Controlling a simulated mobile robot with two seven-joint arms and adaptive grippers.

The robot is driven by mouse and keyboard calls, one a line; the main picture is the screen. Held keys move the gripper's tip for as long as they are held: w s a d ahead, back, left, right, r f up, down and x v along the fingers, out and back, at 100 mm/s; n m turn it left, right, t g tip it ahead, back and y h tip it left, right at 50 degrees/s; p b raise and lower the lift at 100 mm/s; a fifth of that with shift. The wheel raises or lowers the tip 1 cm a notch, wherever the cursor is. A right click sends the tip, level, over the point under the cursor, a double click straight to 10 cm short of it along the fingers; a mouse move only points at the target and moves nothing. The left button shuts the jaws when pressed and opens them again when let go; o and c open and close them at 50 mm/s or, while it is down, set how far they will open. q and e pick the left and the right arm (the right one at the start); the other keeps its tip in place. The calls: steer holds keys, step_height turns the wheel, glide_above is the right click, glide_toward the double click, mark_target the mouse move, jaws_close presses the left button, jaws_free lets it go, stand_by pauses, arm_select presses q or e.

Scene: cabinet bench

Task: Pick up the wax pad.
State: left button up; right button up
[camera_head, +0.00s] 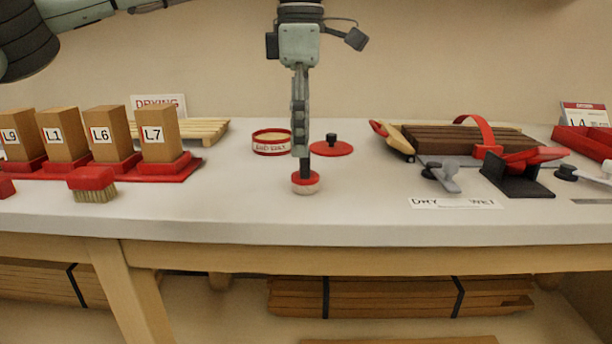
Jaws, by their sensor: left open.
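The wax pad, a small round pad with a red top and a pale underside (305,186), stands on the white bench near its front edge. My left gripper (301,152) points straight down just above it and is open. I see it edge-on, so the gap between the fingers is hidden. A dark upright piece shows between the fingertips and the red top; I cannot tell whether the fingers touch it. My right gripper is not in view.
A red-rimmed wax tin (271,142) and a red lid with a black knob (331,149) stand just behind. Labelled wooden blocks (110,140) and a red brush (93,184) are left. A strapped brown slatted board (455,138) and a black-and-red clamp (520,172) are right.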

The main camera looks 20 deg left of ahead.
mark_target(305, 172)
arm_select(q)
steer(key=f, duration=0.3)
steer(key=shift+w+d+f, duration=0.2)
steer(key=shift+w+f, duration=0.1)
steer(key=shift+f, duration=0.3)
steer(key=shift+c, duration=0.6)
steer(key=c, duration=1.1)
steer(key=shift+r, duration=0.1)
steer(key=shift+c, duration=0.2)
